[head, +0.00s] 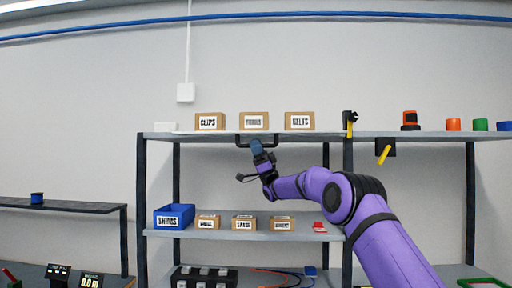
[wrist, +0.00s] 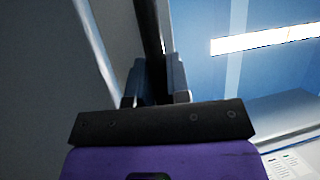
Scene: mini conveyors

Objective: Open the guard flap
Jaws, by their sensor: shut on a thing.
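My gripper (head: 257,146) is at the front edge of the top shelf, below the boxes. It is shut on a dark bar handle (head: 240,140) that runs along that edge. In the wrist view the handle shows as a black bar (wrist: 152,40) between the two blue-grey fingers (wrist: 154,85). A broad grey surface (wrist: 40,80) fills the left of the wrist view. I cannot tell for certain whether it is the guard flap. My arm hides part of the space below the handle.
Cartons labelled CLIPS (head: 209,121) and BELTS (head: 299,121) stand on the top shelf (head: 400,135), with another between them. A yellow lever (head: 384,154) hangs to the right. A blue SHIMS bin (head: 174,217) and several small boxes stand on the middle shelf (head: 310,236).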

